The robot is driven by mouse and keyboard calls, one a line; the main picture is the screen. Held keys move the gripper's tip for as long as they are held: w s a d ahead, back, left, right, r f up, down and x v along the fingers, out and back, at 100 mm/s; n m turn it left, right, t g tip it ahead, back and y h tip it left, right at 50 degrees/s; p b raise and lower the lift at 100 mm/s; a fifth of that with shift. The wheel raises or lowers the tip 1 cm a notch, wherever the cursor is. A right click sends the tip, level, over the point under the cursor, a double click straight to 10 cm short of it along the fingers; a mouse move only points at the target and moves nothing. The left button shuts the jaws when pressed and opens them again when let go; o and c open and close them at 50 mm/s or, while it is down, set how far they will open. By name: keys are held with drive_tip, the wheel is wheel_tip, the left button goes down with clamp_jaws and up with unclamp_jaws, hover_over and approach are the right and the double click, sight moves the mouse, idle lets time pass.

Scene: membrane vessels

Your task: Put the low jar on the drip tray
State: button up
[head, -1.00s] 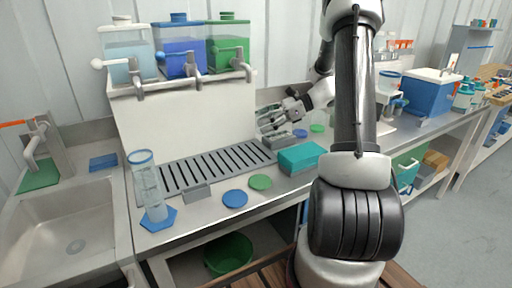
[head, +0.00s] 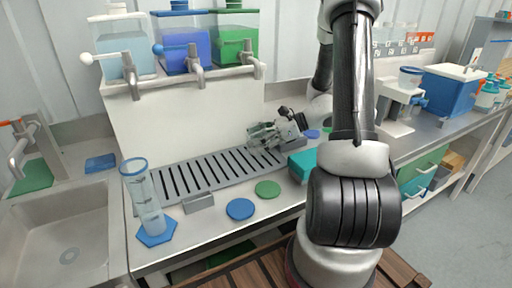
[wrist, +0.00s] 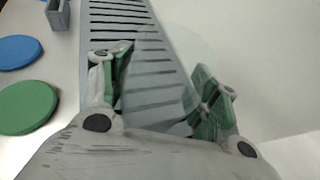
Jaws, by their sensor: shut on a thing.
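My gripper (head: 265,135) is over the right end of the drip tray (head: 200,178), a long grey slotted tray below the taps. In the wrist view my gripper (wrist: 163,70) has its green-padded fingers apart on either side of a clear, barely visible body, which I take as the low jar (wrist: 155,92). Tray slats (wrist: 118,12) show beyond and through it. The jar's outline is faint, and I cannot tell whether its base touches the tray.
Three tanks with taps, clear (head: 122,47), blue (head: 180,47) and green (head: 232,42), stand above the tray. A tall cylinder (head: 145,200) stands at the tray's left. Blue (head: 240,209) and green (head: 268,189) discs lie in front. A teal box (head: 298,166) is right.

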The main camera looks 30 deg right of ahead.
drive_tip(key=shift+f, duration=1.35)
drive_tip(key=o, duration=1.2)
drive_tip(key=shift+f, duration=0.15)
drive_tip(key=shift+c, duration=0.2)
